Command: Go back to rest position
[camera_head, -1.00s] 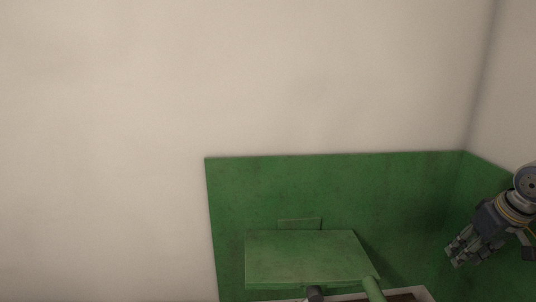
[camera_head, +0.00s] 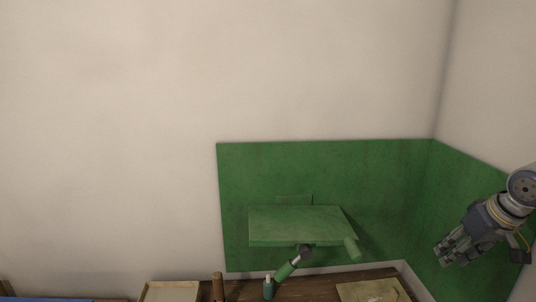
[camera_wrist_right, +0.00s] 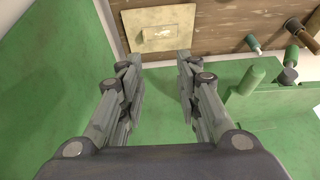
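My right gripper (camera_head: 450,256) shows at the right edge of the head view, in front of the green wall panel and clear of the shelf. In the right wrist view the right gripper (camera_wrist_right: 157,80) has its two fingers apart, with nothing between them. My left gripper is not in view.
A green wall-mounted shelf (camera_head: 300,222) with a green cylinder (camera_head: 352,248) stands out from the green panel (camera_head: 385,185). Below are a wooden surface (camera_head: 240,286), a pale tray (camera_head: 172,291) and a pale plate (camera_wrist_right: 158,28). The wall above is bare.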

